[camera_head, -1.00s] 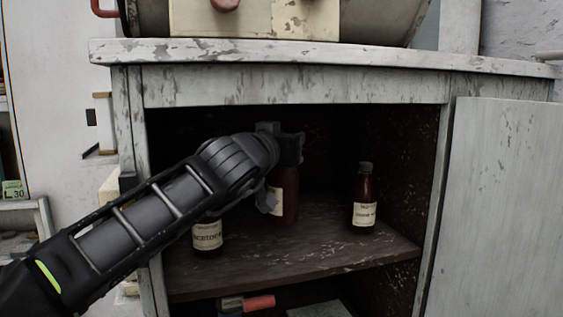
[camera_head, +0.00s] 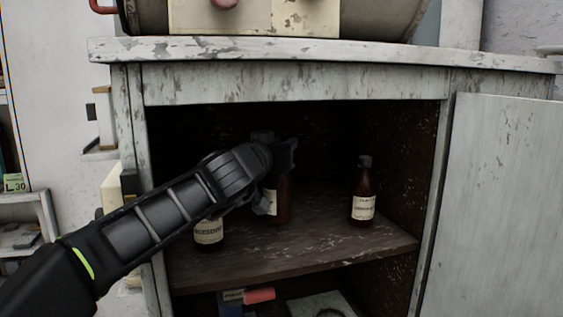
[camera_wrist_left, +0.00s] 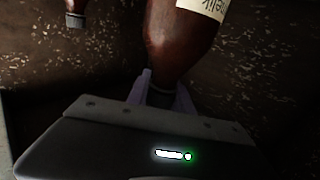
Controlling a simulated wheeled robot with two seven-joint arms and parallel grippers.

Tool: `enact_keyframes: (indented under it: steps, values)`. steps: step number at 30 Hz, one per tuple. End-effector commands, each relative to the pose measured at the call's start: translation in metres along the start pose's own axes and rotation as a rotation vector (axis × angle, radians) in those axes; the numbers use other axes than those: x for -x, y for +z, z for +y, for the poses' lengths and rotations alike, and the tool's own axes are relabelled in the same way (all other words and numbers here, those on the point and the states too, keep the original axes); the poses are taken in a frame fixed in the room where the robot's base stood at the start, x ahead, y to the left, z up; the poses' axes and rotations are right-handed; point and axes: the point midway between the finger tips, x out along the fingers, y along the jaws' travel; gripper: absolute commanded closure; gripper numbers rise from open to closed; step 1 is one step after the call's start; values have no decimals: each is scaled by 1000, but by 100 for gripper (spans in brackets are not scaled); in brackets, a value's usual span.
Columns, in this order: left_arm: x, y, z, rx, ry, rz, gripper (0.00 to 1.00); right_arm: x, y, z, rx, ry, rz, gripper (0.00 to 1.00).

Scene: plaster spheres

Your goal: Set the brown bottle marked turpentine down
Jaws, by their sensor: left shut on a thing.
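A brown bottle (camera_head: 284,202) with a pale label, which I cannot read in the head view, stands roughly upright inside the cabinet, above or on its upper shelf (camera_head: 300,250). My left gripper (camera_head: 276,174) is shut on the bottle's neck and hides its top. I cannot tell whether the bottle's base touches the shelf. In the left wrist view the bottle (camera_wrist_left: 178,45) hangs upside down in the picture, with its neck between my left gripper's fingers (camera_wrist_left: 162,92) and only part of its label showing. My right gripper is not in view.
A brown bottle (camera_head: 209,234) with a pale label stands at the shelf's front left, partly behind my arm. Another labelled brown bottle (camera_head: 362,192) stands at the right. The shelf between is clear. The cabinet door (camera_head: 505,200) is open at the right.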

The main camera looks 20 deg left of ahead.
Motion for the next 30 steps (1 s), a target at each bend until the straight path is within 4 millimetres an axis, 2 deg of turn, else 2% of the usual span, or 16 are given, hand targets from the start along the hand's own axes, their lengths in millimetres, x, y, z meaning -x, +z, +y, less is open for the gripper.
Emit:
enact_keyframes:
  steps: [13,30]
  values:
    - [1,1,0,-1,1,3,100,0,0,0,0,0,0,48]
    - [-2,37,-2,-2,3,2,100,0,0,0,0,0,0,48]
